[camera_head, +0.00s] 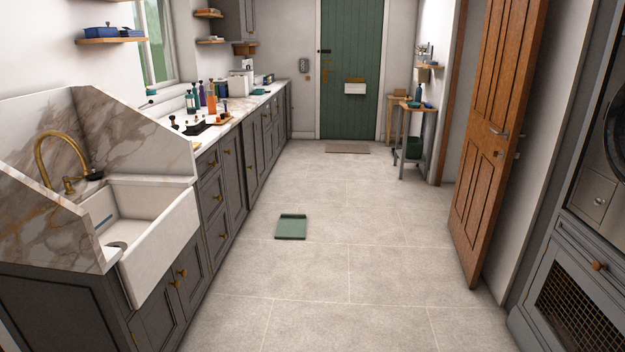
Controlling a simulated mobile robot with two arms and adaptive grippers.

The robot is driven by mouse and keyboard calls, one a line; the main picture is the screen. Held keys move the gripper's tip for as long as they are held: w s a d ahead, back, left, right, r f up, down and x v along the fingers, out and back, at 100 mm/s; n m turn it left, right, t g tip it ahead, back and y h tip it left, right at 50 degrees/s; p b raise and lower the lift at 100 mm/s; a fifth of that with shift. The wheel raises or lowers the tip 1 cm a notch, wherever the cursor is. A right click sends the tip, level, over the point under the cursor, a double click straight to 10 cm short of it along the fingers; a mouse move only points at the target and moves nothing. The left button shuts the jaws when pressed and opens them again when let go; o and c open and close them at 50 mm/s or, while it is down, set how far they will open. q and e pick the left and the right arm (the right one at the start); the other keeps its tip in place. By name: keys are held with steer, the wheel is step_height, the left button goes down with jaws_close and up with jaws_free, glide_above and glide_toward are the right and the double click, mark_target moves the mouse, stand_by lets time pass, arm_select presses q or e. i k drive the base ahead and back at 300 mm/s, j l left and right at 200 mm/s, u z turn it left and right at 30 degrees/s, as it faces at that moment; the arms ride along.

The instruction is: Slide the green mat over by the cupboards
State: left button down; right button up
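A small green mat (291,227) lies flat on the tiled floor, a little left of the picture's middle. One end of it looks raised or edged with a darker strip. The grey cupboards (212,203) run along the left wall, with brass knobs. A strip of bare floor lies between them and the mat. Neither of my grippers shows in the head view.
A white sink (150,235) juts out at the near left. A wooden door (497,130) stands open on the right, near a grey washer cabinet (575,290). A brown doormat (348,149) lies before the green door (348,68). The middle floor is clear.

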mark_target(290, 225)
steer(key=i+u, duration=0.15)
steer(key=i, duration=4.25)
